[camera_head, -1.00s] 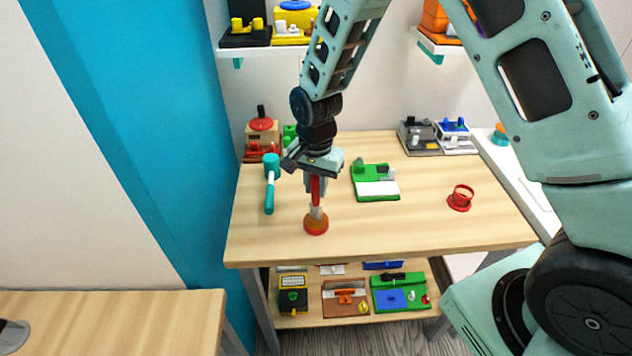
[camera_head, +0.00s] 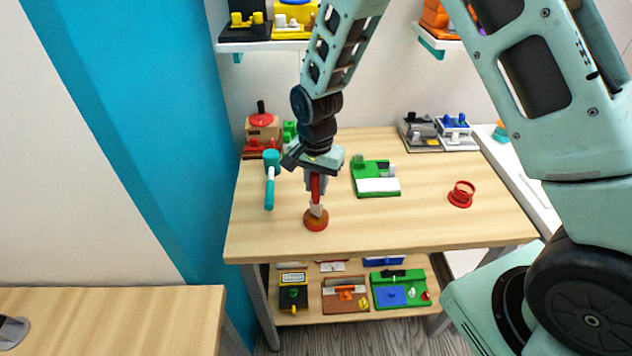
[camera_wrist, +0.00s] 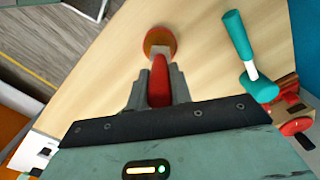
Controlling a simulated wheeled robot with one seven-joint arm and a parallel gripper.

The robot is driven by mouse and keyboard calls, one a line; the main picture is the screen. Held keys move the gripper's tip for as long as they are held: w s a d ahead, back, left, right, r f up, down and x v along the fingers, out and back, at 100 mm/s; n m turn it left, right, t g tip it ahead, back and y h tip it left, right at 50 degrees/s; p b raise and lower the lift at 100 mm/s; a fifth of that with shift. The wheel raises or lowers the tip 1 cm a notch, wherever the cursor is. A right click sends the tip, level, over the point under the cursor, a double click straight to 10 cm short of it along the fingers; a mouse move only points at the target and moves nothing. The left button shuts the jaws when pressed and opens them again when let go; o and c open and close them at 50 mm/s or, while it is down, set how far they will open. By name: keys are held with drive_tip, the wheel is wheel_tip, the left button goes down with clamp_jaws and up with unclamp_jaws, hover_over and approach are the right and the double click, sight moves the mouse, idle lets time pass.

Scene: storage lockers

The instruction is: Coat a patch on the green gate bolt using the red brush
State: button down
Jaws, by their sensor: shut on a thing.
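My gripper (camera_head: 316,183) is shut on the red handle of the red brush (camera_head: 315,188) above the table. The brush hangs with its pale end down at an orange-red round pot (camera_head: 316,219); I cannot tell whether the tip is inside it. In the wrist view the brush (camera_wrist: 159,82) lies between the fingers and points at the pot (camera_wrist: 160,40). The green gate bolt (camera_head: 374,171), a green base with a white plate in front and grey parts, stands on the table right of my gripper, apart from it.
A teal mallet (camera_head: 270,180) lies left of my gripper. A red ring-shaped holder (camera_head: 461,194) stands at the right of the table (camera_head: 420,220). Several devices stand along the back edge and on the lower shelf. The table's front middle is clear.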

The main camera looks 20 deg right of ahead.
drive_tip(key=shift+f, duration=0.55)
idle(1.1)
drive_tip(key=shift+r+p, duration=2.45)
drive_tip(key=shift+r, duration=1.15)
